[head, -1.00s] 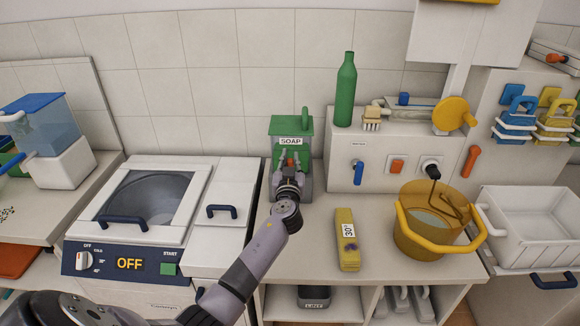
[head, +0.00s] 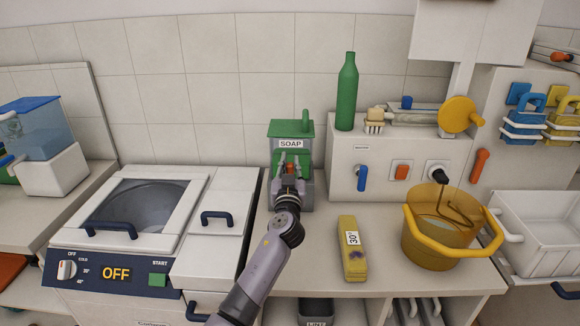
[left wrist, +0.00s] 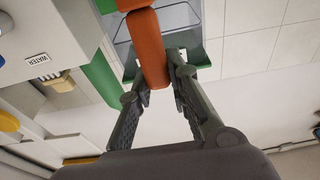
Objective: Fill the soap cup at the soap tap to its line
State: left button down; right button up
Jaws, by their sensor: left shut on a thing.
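The green soap dispenser (head: 306,133) with its SOAP label stands on the counter against the tiled wall. My left gripper (head: 290,168) is at its front and covers much of the lower part. In the left wrist view, my left gripper (left wrist: 161,84) has its fingers on both sides of an orange bar (left wrist: 146,38) at the dispenser, which looks like the tap's lever. It is shut on this bar. I cannot make out the soap cup or its line; the arm hides the place under the tap. My right gripper is not in view.
A washer (head: 115,274) reading OFF stands left. Right of the dispenser are a yellow packet (head: 352,262) marked 30°, an amber bucket (head: 418,242) and a wall unit (head: 342,152) bearing a green bottle (head: 346,95). A narrow counter strip before the packet is bare.

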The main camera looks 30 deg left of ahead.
pick_arm(q)
jog(key=c, duration=1.5)
grip_release()
jog(key=shift+s+d, duration=0.1)
jog(key=v, duration=1.2)
jog(key=shift+c, duration=0.2)
